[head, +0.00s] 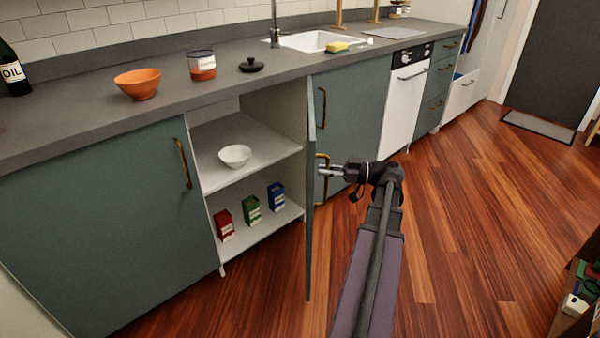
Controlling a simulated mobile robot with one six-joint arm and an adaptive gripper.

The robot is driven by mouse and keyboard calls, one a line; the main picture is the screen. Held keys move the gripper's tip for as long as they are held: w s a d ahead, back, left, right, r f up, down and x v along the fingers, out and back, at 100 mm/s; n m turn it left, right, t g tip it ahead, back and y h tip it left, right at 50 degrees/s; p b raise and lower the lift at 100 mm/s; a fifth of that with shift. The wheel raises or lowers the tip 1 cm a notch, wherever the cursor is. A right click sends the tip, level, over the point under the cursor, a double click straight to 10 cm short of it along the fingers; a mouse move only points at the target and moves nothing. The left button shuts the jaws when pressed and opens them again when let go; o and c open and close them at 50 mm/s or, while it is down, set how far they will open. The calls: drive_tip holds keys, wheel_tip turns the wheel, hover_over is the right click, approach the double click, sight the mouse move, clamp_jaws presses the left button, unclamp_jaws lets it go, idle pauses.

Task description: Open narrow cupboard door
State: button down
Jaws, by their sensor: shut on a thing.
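The narrow cupboard door (311,215) is teal and swung well out from the cabinet front. I see it almost edge-on, at the right side of its opening. Its brass handle (321,194) is on the door's right-hand face in the picture. My gripper (326,171) reaches in from the right and is shut on this handle; the fingertips are small in view. The open cupboard (245,137) shows white shelves. A white bowl (235,155) stands on the upper shelf. A red box (224,224), a green box (251,210) and a blue box (276,196) stand below.
A closed teal door (120,220) with a brass handle is left of the opening. Another closed teal door (352,112) and a white dishwasher (408,98) are to the right. A low shelf (575,300) stands far right.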

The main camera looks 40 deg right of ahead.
drive_tip(key=w+d+v, duration=0.1)
drive_tip(key=v, duration=0.6)
drive_tip(key=shift+d, duration=0.3)
drive_tip(key=shift+s, duration=0.1)
drive_tip(key=c, duration=0.7)
unclamp_jaws()
drive_tip(key=shift+v, duration=3.7)
